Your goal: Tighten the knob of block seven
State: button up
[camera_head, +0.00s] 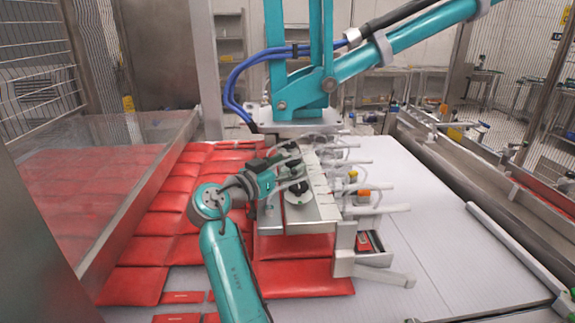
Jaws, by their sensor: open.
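The vacuum picker head (325,205) is a metal plate assembly with a row of blocks, clear hoses and dark round knobs. One knob (299,187) shows on a pale round base near the front left of the head. More dark knob shapes show just behind it. No block numbers are readable, so I cannot tell which is block seven. My gripper (284,160) is at the left side of the head, close to the knobs. It is open, and its fingers are small and partly merged with the dark parts. I cannot tell whether it touches a knob.
Red flat packs (180,215) cover the left of the white conveyor (440,230), some under the head. A teal delta robot arm (400,50) with blue hoses holds the head from above. Metal bars jut right of the head. A clear panel (100,185) stands left.

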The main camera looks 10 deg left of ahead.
jog(key=shift+w+d, duration=0.1)
jog(key=shift+w, duration=0.05)
jog(key=c, duration=1.1)
jog(key=shift+c, duration=0.2)
jog(key=shift+h, duration=0.3)
jog(key=shift+w+a+m+g+h, duration=0.1)
jog(key=shift+a+m+g+h, duration=0.1)
jog(key=shift+m+g+h, duration=0.65)
jog(key=shift+w+a+m+g+h, duration=0.1)
jog(key=shift+m+g+h, duration=0.7)
jog(key=shift+g+h, duration=0.05)
jog(key=shift+w+a+m+g+h, duration=0.1)
jog(key=shift+m+g+h, duration=0.65)
jog(key=shift+g+h, duration=0.05)
jog(key=shift+m+g+h, duration=0.5)
jog(key=shift+m+g, duration=0.1)
jog(key=shift+g, duration=0.2)
